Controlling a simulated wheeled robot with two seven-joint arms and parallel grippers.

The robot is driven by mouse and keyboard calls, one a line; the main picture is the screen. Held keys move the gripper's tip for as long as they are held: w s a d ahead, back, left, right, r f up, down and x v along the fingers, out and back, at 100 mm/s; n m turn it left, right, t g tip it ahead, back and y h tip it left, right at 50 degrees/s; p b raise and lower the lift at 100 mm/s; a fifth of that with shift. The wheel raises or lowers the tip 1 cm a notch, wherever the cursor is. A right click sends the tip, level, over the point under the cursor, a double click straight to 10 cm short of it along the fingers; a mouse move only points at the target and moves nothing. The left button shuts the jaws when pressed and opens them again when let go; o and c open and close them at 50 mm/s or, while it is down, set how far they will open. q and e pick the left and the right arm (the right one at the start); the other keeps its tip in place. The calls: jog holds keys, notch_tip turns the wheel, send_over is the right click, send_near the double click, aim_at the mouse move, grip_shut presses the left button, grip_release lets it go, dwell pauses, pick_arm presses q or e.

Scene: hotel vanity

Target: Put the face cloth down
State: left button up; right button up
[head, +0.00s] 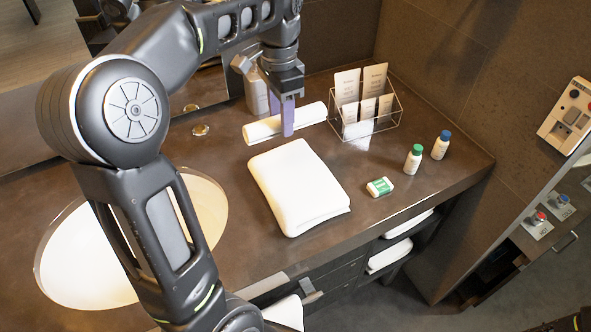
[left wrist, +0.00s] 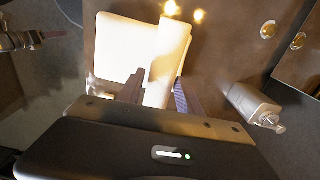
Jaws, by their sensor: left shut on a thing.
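The face cloth is a white roll (head: 262,130) at the back of the counter, behind a folded white towel (head: 298,188). My left gripper (head: 287,120) points down over the middle of the roll and is shut on it. In the left wrist view the roll (left wrist: 168,55) sits between the two fingers (left wrist: 156,88), with the folded towel (left wrist: 118,45) beyond. Whether the roll touches the counter or hangs just above it is hard to tell. A dark part at the head view's bottom right corner may be my right arm; its fingers are not clear.
A pump bottle (head: 256,90) stands just behind the gripper. A wire rack with cards (head: 372,122) is right of the roll. A green-capped bottle (head: 413,160), a blue-capped bottle (head: 440,146) and a small green-and-white box (head: 380,187) stand at right. The basin (head: 80,255) is at left.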

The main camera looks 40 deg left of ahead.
pick_arm(q)
jog(key=shift+f, duration=0.4)
notch_tip(320, 180, down, 6)
jog(key=shift+r, duration=0.2)
notch_tip(320, 180, down, 3)
jog(key=shift+r+p, duration=0.15)
jog(key=shift+p, duration=0.15)
jog(key=shift+f, duration=0.5)
jog(key=shift+f, duration=0.1)
jog(key=o, duration=1.3)
jog(key=shift+o, duration=0.2)
